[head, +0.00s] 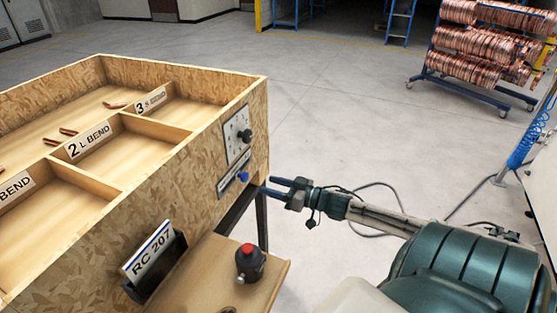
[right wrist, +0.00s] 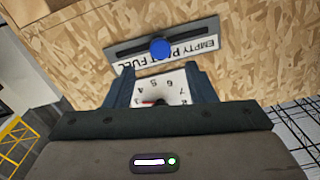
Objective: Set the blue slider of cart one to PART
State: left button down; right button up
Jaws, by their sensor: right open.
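The blue slider (head: 243,177) is a small round knob on the front panel of the wooden cart (head: 190,180). In the right wrist view, which is upside down, the blue slider (right wrist: 160,48) stands near the middle of its dark slot. It partly covers the word PART on the white label (right wrist: 127,67), between EMPTY and FULL. My right gripper (head: 267,185) is open and empty, just right of the knob and apart from it. In the right wrist view the fingertips (right wrist: 161,78) point at the panel below the knob. My left gripper is out of view.
A dial with a black knob (head: 244,136) sits above the slider. A card reading RC 207 (head: 150,250) and a red-topped button (head: 249,262) are lower on the cart side. A rack of copper coils (head: 480,45) stands at the back right. The floor between is clear apart from cables.

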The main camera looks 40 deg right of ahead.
jog(key=shift+s+d+r+p, duration=0.1)
jog(key=shift+s+d+p, duration=0.2)
jog(key=shift+s, duration=0.4)
